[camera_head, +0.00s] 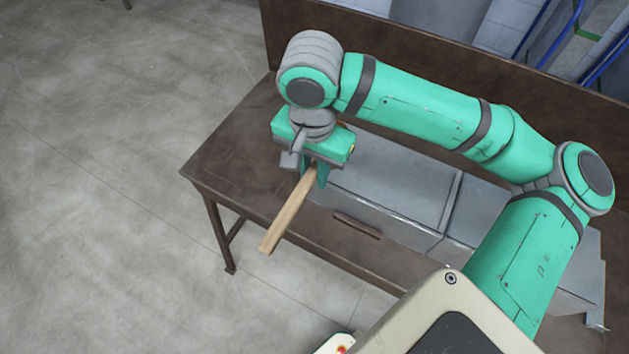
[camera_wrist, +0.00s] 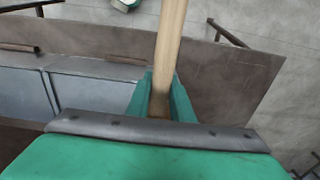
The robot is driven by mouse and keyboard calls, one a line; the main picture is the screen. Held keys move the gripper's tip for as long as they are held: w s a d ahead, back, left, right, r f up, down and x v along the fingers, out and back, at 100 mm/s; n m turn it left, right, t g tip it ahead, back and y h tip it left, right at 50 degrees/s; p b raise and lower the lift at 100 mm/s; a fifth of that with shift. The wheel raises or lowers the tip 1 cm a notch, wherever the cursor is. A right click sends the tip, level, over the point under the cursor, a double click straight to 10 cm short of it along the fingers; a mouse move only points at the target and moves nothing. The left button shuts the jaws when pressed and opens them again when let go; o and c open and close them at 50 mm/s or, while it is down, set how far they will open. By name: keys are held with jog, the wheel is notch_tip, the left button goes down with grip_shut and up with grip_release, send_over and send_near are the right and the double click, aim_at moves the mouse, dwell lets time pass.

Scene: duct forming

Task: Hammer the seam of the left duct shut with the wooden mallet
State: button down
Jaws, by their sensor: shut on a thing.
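My gripper (camera_head: 318,176) is above the left part of the workbench, shut on the pale wooden handle (camera_head: 286,216) of the mallet. The handle slants down past the bench's front edge. In the wrist view the handle (camera_wrist: 171,40) runs up from between my green fingers (camera_wrist: 160,98). The mallet's head is not visible in either view. The left duct (camera_head: 395,187) is a grey sheet-metal piece on the bench, just right of my gripper; it also shows in the wrist view (camera_wrist: 95,92). My arm covers part of it, and I cannot tell the seam's state.
The brown workbench (camera_head: 228,165) has a raised back board (camera_head: 290,25). Its left end is bare. More grey sheet metal (camera_head: 480,212) lies to the right, partly behind my arm. A short brown bar (camera_head: 357,225) is at the front edge. The floor at left is open.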

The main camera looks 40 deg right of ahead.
dwell(0.3)
notch_tip(320, 180, down, 9)
notch_tip(320, 180, up, 9)
jog(key=shift+f, duration=0.1)
jog(key=shift+s+d, duration=0.1)
jog(key=s+d, duration=0.4)
jog(key=s, duration=0.6)
jog(key=shift+s, duration=0.3)
jog(key=shift+f, duration=0.1)
